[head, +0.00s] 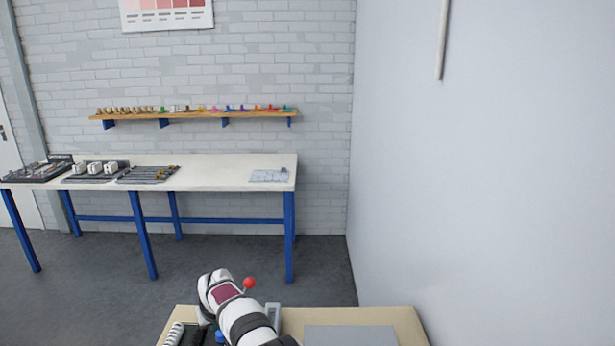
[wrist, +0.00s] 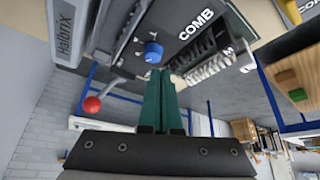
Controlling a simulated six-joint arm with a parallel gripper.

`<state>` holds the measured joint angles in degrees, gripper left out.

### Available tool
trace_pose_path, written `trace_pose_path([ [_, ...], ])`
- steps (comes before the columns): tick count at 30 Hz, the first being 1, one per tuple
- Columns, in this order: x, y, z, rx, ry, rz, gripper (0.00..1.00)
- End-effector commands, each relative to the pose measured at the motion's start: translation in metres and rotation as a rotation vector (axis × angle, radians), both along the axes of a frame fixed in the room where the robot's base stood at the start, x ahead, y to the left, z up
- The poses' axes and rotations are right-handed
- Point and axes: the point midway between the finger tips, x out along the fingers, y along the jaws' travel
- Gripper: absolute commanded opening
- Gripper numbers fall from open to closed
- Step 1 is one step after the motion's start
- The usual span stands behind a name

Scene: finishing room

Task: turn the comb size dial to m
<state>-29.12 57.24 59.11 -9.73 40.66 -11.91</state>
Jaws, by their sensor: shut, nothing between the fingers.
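The comb size dial is a blue round knob (wrist: 153,52) on the dark panel of the binding machine (wrist: 178,12), near white letters reading COMB. Its size marks and pointer are too small to read. In the head view a bit of the blue dial (head: 220,338) shows at the bottom edge, beside my white arm. My gripper (wrist: 159,72) has two green fingers, shut together and empty. In the wrist view the fingertips lie just below the dial and close to it; I cannot tell whether they touch. The gripper cannot be made out in the head view.
A red ball knob (wrist: 92,104) stands out beside the machine; it also shows in the head view (head: 249,283). White comb coils (wrist: 210,68) lie near the dial. A bare grey plate (head: 350,336) lies on the wooden table right of the arm. A wall rises at right.

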Motion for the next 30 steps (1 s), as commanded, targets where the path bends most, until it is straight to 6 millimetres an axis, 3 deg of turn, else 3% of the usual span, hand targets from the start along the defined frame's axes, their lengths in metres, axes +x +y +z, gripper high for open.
trace_pose_path([
  [4,0.003,-0.003,0.001,0.000,-0.001,-0.001,0.00],
  [9,0.016,-0.021,0.007,0.000,0.000,0.000,0.00],
  [21,0.015,-0.020,-0.052,-0.001,0.001,0.001,0.00],
  [30,0.015,-0.020,-0.061,0.000,0.000,0.001,0.00],
])
